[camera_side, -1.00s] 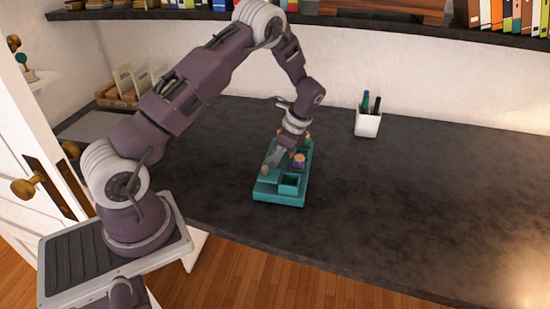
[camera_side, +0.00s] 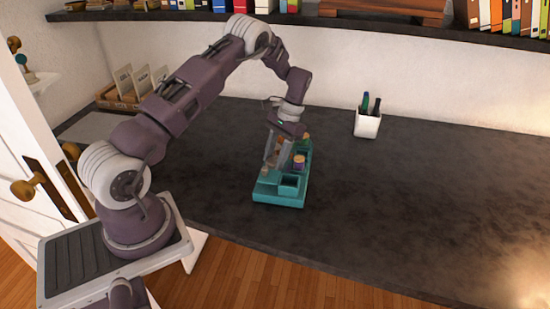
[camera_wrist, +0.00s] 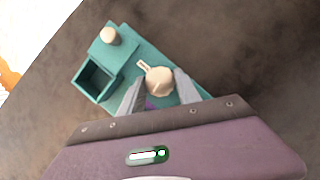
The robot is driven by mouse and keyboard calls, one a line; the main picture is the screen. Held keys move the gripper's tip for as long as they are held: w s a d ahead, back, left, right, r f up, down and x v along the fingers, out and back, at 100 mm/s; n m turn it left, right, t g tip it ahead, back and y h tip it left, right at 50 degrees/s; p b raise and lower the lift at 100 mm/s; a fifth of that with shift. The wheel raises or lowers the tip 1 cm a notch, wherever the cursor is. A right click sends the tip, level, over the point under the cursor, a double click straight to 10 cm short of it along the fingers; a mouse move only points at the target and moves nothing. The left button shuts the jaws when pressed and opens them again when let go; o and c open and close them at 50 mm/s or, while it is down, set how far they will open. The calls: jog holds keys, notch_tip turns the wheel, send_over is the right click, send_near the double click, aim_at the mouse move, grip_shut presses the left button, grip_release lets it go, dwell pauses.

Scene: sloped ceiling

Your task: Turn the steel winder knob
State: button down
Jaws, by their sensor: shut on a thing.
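A teal box-like unit (camera_side: 280,199) stands on the dark desk; it also shows in the wrist view (camera_wrist: 160,55). In the wrist view a pale round knob (camera_wrist: 158,81) with a short tab pointing up-left sits between the two grey fingers of my gripper (camera_wrist: 160,84). It looks like the winder knob, though its steel is not clear. My gripper is shut on its sides.
A second pale round top (camera_wrist: 110,35) and an open square compartment (camera_wrist: 95,79) are on the unit. A white pen cup (camera_side: 367,123) is farther back. The right desk is clear.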

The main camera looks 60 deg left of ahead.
jog(key=n+h, duration=0.1)
jog(key=n, duration=0.2)
jog(key=n+t+h, duration=0.1)
jog(key=n, duration=0.2)
jog(key=shift+a, duration=0.2)
jog(key=shift+n, duration=0.3)
dwell(0.3)
jog(key=c, duration=1.1)
grip_release()
jog(key=shift+c, duration=0.2)
